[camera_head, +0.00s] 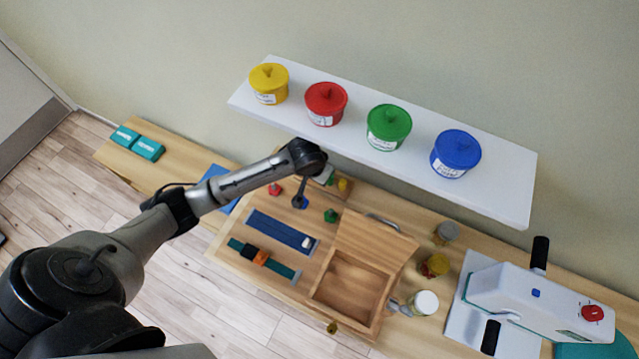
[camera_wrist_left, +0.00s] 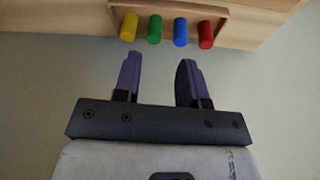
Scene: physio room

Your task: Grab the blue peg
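In the left wrist view the blue peg (camera_wrist_left: 180,32) stands in a wooden rack (camera_wrist_left: 224,13), between a green peg (camera_wrist_left: 155,29) on its left and a red peg (camera_wrist_left: 205,34) on its right. A yellow peg (camera_wrist_left: 129,27) is at the left end. My left gripper (camera_wrist_left: 160,60) is open and empty. Its two fingers point toward the row, apart from the pegs, with the gap between them roughly below the green peg in the picture. In the head view my wrist hides much of the rack area. My right gripper is not in view.
A white shelf (camera_head: 490,187) with yellow, red, green and blue tubs overhangs the table's back. An open wooden box (camera_head: 352,290), a blue strip (camera_head: 280,231), small jars and a white machine (camera_head: 535,300) stand on the table. Small coloured pieces lie near my wrist.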

